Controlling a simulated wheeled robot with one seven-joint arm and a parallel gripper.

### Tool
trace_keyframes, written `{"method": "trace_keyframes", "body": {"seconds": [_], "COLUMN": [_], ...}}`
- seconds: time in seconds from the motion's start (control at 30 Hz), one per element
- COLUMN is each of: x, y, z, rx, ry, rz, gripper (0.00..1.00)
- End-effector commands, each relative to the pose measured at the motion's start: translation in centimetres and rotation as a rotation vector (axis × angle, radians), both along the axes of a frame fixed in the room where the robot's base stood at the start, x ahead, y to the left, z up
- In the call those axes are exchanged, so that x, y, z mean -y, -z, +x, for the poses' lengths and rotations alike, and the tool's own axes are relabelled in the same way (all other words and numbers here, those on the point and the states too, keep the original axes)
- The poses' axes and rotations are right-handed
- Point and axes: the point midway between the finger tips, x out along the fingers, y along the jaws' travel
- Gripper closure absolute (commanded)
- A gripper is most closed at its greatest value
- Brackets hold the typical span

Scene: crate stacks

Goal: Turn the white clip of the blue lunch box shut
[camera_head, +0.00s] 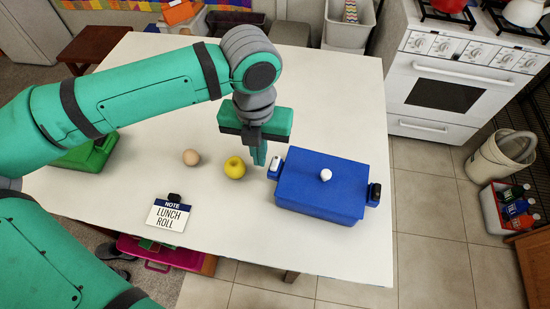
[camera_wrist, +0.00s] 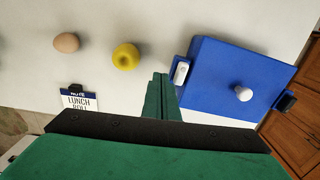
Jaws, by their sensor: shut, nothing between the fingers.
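The blue lunch box (camera_head: 318,190) stands on the white table with its lid on, a white knob (camera_head: 326,175) on top. The white clip (camera_head: 276,163) is on the box's left end; it also shows in the wrist view (camera_wrist: 181,72). A black clip (camera_head: 375,192) is on the right end. My gripper (camera_head: 259,155) is shut and empty, pointing down just left of the white clip and apart from it. In the wrist view its fingers (camera_wrist: 162,95) are together beside the box's left edge. I cannot tell how far the white clip is turned.
A yellow apple (camera_head: 234,167) and an egg (camera_head: 191,157) lie left of my gripper. A card reading "LUNCH ROLL" (camera_head: 168,214) stands near the table's (camera_head: 330,250) front edge. A green object (camera_head: 88,153) is at the left. The table behind the box is clear.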

Motion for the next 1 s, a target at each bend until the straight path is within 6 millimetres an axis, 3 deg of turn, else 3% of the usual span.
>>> {"method": "trace_keyframes", "body": {"seconds": [1.0], "x": [0.6], "y": [0.47], "z": [-0.21], "rx": [0.0], "ry": [0.001], "rz": [0.0], "gripper": [1.0]}}
